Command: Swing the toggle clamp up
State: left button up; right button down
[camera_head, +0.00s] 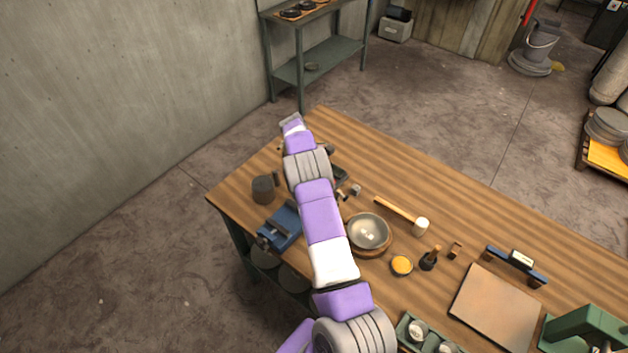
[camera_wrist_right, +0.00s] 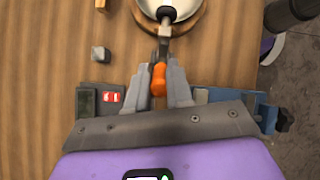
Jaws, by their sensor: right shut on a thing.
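My right gripper (camera_wrist_right: 159,84) is shut around the orange handle (camera_wrist_right: 158,78) of the toggle clamp in the right wrist view. The clamp's metal arm (camera_wrist_right: 165,42) runs from the handle towards a metal bowl (camera_wrist_right: 182,8), with a black tip (camera_wrist_right: 166,13) at the bowl's near edge; I cannot tell whether it touches. The bowl (camera_head: 369,231) sits on a round wooden block in the head view. My right arm crosses the bench there and hides the clamp and the fingers. My left gripper is in neither view.
On the wooden bench (camera_head: 445,185), a blue vise (camera_head: 283,228) and a dark mug (camera_head: 264,189) stand left of my arm. A mallet (camera_head: 405,214), an orange-topped tin (camera_head: 401,265) and a flat board (camera_head: 495,307) lie to the right. A small metal block (camera_wrist_right: 100,54) is near the gripper.

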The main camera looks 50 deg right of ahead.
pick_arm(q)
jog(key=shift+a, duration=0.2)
pick_arm(e)
jog(key=shift+f, duration=0.1)
jog(key=c, duration=1)
grip_release()
